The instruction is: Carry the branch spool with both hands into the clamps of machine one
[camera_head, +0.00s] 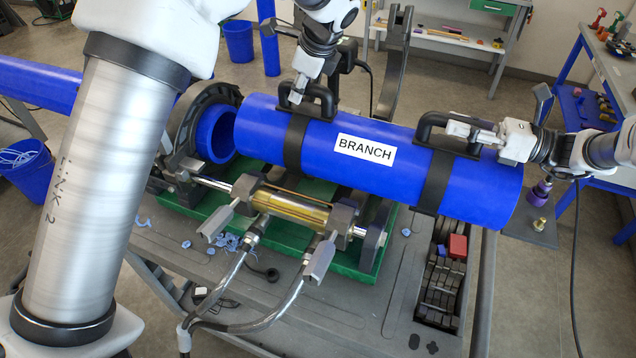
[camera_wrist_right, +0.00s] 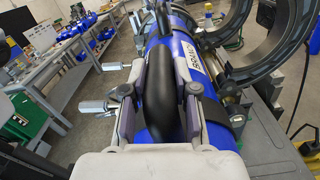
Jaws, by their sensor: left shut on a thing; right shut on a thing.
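The branch spool (camera_head: 400,170) is a thick blue pipe with a white BRANCH label and two black strapped handles. It lies across the head view above the machine. My left gripper (camera_head: 300,92) is shut on its left handle (camera_head: 322,98). My right gripper (camera_head: 482,132) is shut on its right handle (camera_head: 440,128); the wrist view shows this handle (camera_wrist_right: 165,85) between the fingers. Machine one (camera_head: 290,205) has a green base, a brass-coloured cylinder and black clamp rings. The left ring (camera_head: 200,105) surrounds another blue pipe end (camera_head: 215,135). The spool's left end appears close to that pipe end.
An open clamp arm (camera_head: 395,60) stands upright behind the spool. Hoses (camera_head: 290,295) run along the cart's front. A tool tray (camera_head: 440,285) with a red block (camera_head: 457,246) sits at the cart's right. Workbenches (camera_head: 460,35) stand behind; a blue bin (camera_head: 25,165) is at left.

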